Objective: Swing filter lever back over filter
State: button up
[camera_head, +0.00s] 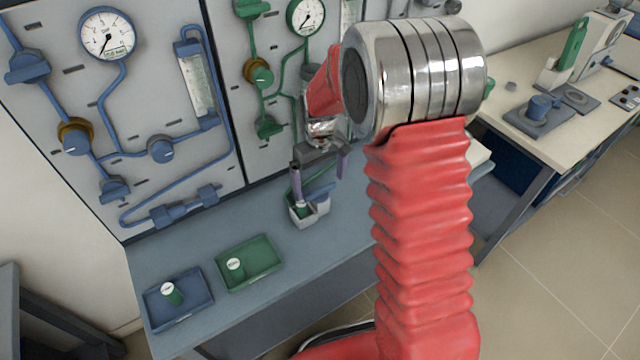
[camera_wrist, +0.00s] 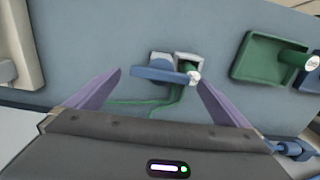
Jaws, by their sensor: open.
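The filter holder is a small pale grey block (camera_head: 312,216) on the blue-grey bench below my gripper (camera_head: 320,174). A green filter with a white top (camera_wrist: 193,76) stands in its right socket in the wrist view. The blue filter lever (camera_wrist: 158,75) lies across the front of the holder, its right end close beside the filter's white top. I cannot tell whether they touch. In the head view the lever (camera_head: 321,192) is partly hidden by my gripper. My gripper is open and empty, its two purple fingers spread on either side of the holder, above it.
A green tray (camera_head: 262,275) and a blue tray (camera_head: 190,320), each with a green white-topped cylinder, lie on the bench to the left. A wall panel with blue and green pipes and gauges (camera_head: 107,35) rises behind. Bench between trays and holder is clear.

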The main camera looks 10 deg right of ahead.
aim_at(321, 197)
notch_tip(321, 197, up, 12)
dwell(0.5)
jog(key=shift+w, duration=0.15)
dwell(0.5)
jog(key=s+r+m+t, duration=0.1)
jog(key=s+r+t, duration=0.1)
jog(key=s, duration=0.7)
jog(key=s+r+m+t, duration=0.1)
jog(key=s+r, duration=0.4)
jog(key=s, duration=0.4)
jog(key=s+r+m+t, duration=0.1)
jog(key=s+r, duration=0.3)
jog(key=s, duration=0.5)
jog(key=shift+m+t, duration=0.4)
jog(key=shift+t, duration=0.4)
jog(key=shift+c, duration=0.5)
